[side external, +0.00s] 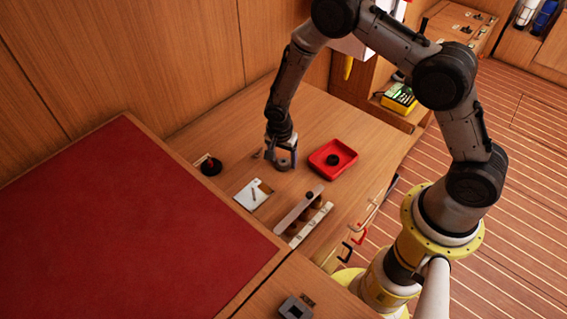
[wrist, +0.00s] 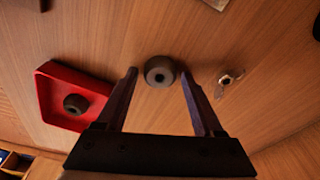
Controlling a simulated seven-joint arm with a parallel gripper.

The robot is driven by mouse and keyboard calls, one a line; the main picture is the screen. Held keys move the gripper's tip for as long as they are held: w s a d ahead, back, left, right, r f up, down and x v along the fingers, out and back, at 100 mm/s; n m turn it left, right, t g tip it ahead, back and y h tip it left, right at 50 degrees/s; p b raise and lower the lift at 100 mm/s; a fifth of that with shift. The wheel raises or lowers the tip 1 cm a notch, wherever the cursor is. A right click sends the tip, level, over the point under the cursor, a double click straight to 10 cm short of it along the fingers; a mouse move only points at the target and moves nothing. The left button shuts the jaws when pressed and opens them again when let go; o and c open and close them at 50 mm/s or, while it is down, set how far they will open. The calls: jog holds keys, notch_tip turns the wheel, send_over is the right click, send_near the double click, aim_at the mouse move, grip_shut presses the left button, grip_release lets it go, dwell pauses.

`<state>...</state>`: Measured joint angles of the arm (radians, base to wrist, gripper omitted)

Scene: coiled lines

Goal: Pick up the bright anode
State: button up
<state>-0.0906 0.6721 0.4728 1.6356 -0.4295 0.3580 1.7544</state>
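My gripper (wrist: 159,74) is open, pointing down at the wooden worktop, and it also shows in the side view (side external: 282,160). A round grey anode-like piece (wrist: 160,71) with a paler centre lies on the wood between the fingertips, with a gap on either side. In the side view it is mostly hidden by the fingers. A second, darker round piece (wrist: 76,103) sits in the red tray (wrist: 49,106); it also shows in the side view (side external: 334,160). The piece between my fingers looks the lighter of the two.
A small metal fitting (wrist: 229,80) lies on the wood right of my fingers. In the side view, a white plate (side external: 245,196), a black round object (side external: 211,166) and a rack with dark knobs (side external: 298,210) stand nearby. Bare wood lies behind the gripper.

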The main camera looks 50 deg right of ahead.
grip_shut()
jog(key=shift+r, duration=0.1)
